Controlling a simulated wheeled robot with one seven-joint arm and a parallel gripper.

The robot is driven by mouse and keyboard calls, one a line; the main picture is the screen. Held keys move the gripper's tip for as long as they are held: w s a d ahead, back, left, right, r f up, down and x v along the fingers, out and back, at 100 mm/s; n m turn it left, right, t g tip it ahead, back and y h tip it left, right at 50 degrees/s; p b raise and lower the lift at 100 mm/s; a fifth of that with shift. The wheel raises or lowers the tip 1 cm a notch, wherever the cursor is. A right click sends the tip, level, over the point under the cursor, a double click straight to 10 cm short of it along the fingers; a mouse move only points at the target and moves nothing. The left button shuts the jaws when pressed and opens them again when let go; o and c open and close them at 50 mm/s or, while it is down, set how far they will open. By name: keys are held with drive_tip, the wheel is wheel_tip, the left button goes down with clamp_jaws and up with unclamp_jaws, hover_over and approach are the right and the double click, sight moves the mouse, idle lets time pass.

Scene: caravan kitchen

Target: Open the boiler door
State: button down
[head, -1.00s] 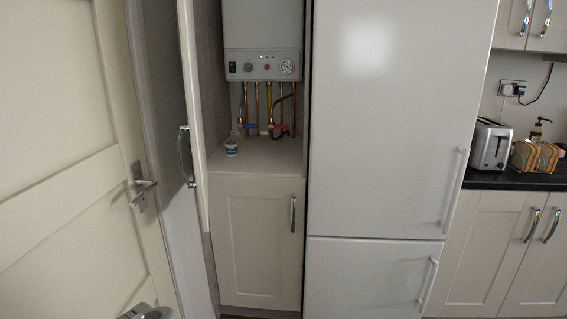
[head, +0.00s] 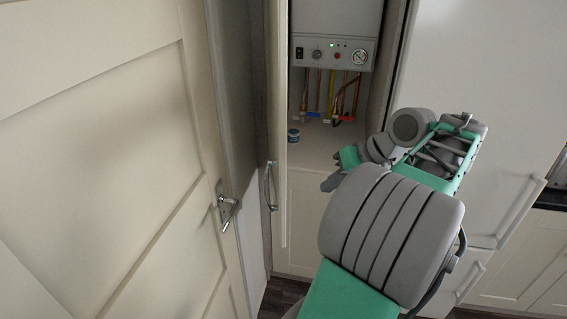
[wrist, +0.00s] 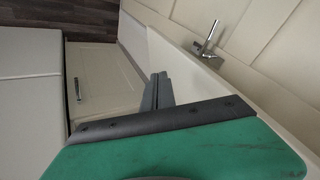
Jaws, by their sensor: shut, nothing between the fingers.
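The cream boiler door (head: 281,110) stands swung out to the left of the boiler cupboard, seen nearly edge-on, with its curved metal handle (head: 271,188) on its left face. The boiler (head: 334,53) and the pipes below it show in the open cupboard. My gripper (head: 332,183) is at the cupboard front, right of the door; my arm partly hides it in the head view. In the wrist view my gripper (wrist: 156,85) is shut and empty, its fingers in front of a cream panel, likely the boiler door (wrist: 185,85). Whether they touch it I cannot tell.
A panelled room door (head: 110,150) with a lever handle (head: 226,205) stands at the left. The tall white fridge (head: 510,90) is close on the right. A lower cupboard (wrist: 105,75) is under the boiler shelf, where a small tub (head: 293,137) stands.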

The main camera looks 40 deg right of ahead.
drive_tip(key=w+a+f+b, duration=0.1)
drive_tip(key=w+a+f, duration=0.3)
drive_tip(key=w+f, duration=0.3)
drive_tip(key=shift+a+f, duration=0.15)
drive_tip(key=shift+a, duration=0.25)
